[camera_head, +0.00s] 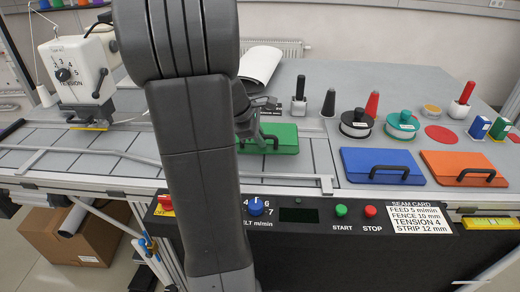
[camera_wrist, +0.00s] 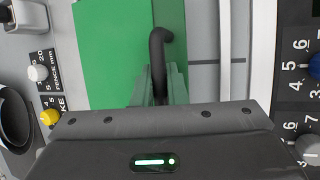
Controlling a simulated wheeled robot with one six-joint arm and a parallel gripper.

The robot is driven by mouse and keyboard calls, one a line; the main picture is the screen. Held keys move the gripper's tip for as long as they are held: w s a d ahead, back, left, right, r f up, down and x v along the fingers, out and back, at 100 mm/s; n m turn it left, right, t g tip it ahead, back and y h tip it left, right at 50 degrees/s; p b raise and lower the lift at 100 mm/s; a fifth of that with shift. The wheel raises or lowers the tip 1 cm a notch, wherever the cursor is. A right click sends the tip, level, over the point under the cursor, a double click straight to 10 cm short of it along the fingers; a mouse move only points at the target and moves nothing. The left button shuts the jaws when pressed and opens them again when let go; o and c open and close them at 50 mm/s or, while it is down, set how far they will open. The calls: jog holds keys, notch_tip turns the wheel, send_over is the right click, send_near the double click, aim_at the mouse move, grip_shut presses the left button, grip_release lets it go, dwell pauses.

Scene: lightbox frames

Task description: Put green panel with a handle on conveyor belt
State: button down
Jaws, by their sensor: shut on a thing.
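The green panel (camera_head: 283,131) is flat and level at the right part of the grey segmented conveyor belt (camera_head: 316,155), just right of my arm. I cannot tell whether it rests on the belt or hangs slightly above it. My gripper (camera_head: 262,135) is over the panel, partly hidden by my arm. In the wrist view the panel (camera_wrist: 110,50) fills the upper left, and its black handle (camera_wrist: 158,48) stands between the fingers of my gripper (camera_wrist: 160,85), which is shut on it.
A blue panel (camera_head: 382,158) and an orange panel (camera_head: 455,163) lie to the right. A white tension unit (camera_head: 75,70) stands at the left. A metal rail (camera_head: 90,150) crosses the belt. Spools (camera_head: 356,124) stand behind the panels. A control front with START and STOP buttons (camera_head: 355,211) is below.

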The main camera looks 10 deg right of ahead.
aim_at(259, 148)
jog(key=shift+f, duration=2.15)
jog(key=c, duration=1.5)
grip_release()
jog(key=shift+f, duration=0.15)
jog(key=shift+o, duration=0.2)
jog(key=v, duration=1.2)
